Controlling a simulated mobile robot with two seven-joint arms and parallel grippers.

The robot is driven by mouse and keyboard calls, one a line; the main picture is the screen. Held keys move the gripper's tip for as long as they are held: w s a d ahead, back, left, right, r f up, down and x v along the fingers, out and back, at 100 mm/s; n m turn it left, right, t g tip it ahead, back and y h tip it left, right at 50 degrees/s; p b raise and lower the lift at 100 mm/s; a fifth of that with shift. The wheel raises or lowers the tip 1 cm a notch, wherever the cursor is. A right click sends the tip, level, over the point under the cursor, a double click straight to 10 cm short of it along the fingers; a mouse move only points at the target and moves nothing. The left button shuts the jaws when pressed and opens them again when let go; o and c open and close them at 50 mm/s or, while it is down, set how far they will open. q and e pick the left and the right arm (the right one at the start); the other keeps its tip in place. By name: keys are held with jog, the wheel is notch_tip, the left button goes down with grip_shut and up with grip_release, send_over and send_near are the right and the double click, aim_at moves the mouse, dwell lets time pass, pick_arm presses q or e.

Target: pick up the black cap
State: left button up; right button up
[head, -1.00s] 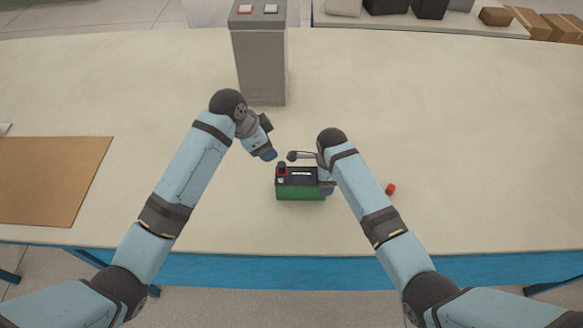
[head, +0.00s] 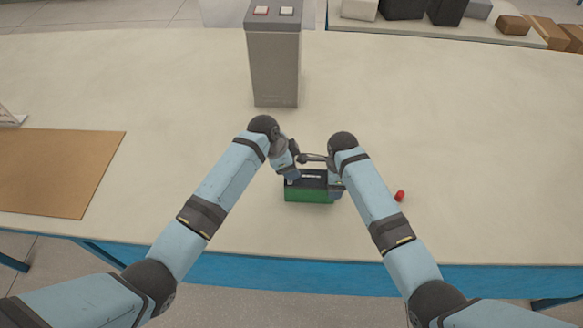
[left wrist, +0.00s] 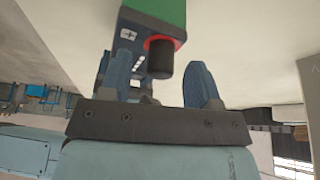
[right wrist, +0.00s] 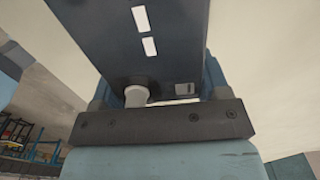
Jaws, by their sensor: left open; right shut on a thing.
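The battery (head: 308,195) has a green body and dark top and stands on the table. In the left wrist view the black cap (left wrist: 160,60) sits on a red ring at one end of the battery top. In the head view my left gripper hides it. My left gripper (head: 293,173) is open, with its fingers on either side of the cap. My right gripper (head: 335,187) is shut on the battery's right end. In the right wrist view a pale post (right wrist: 136,96) shows on the battery top between its fingers.
A small red cap (head: 400,195) lies on the table to the right of the battery. A grey box (head: 274,70) with two buttons stands behind. A brown mat (head: 60,170) lies at the left. Several boxes line the back right. The table between is clear.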

pick_arm(q)
jog(key=shift+d+f, duration=0.2)
jog(key=shift+f, duration=0.2)
jog(key=shift+c, duration=0.3)
jog(key=c, duration=0.9)
jog(key=shift+r, duration=0.1)
jog(key=shift+w+r, duration=0.1)
jog(key=shift+r, duration=0.2)
jog(key=s+a, duration=0.1)
jog(key=a, duration=0.5)
jog(key=s+a, duration=0.1)
jog(key=a, duration=0.4)
jog(key=s+a, duration=0.2)
jog(key=a, duration=0.4)
jog(key=shift+s+a+r, duration=0.1)
jog(key=shift+a+r, duration=0.2)
jog(key=shift+r, duration=0.1)
